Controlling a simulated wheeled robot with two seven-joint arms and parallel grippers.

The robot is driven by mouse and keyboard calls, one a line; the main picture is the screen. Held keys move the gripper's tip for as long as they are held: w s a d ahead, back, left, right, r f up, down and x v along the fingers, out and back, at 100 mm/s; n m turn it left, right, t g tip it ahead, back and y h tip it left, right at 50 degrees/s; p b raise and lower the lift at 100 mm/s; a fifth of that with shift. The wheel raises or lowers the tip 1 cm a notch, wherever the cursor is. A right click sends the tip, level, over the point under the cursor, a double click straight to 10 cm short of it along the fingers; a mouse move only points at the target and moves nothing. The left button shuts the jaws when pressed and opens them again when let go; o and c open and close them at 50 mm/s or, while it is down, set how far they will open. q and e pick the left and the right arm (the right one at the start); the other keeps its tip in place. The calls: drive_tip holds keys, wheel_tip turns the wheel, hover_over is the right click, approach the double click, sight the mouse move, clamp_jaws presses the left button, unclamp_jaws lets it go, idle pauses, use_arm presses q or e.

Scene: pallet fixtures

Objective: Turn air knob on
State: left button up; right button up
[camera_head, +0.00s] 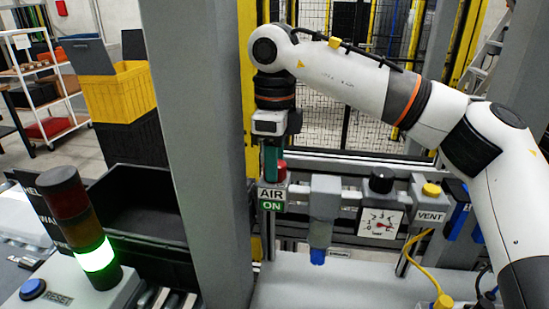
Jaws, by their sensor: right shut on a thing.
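The air knob (281,168) is red and sits just above a sign (271,199) that reads AIR ON, with ON on green. My right gripper (271,158) reaches down from above and is shut on the knob, hiding much of it. My right arm comes in from the right side. My left gripper is not in view.
Right of the knob are a grey filter unit (325,198), a pressure gauge (380,222) with a black knob (381,180), and a yellow VENT button (431,190). A grey post (197,150) stands to the left. A signal tower (80,222) glows green at its base.

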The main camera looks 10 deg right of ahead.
drive_tip(key=shift+n, duration=0.4)
drive_tip(key=o, duration=1)
drive_tip(key=shift+r, duration=0.55)
wheel_tip(320, 180, up, 11)
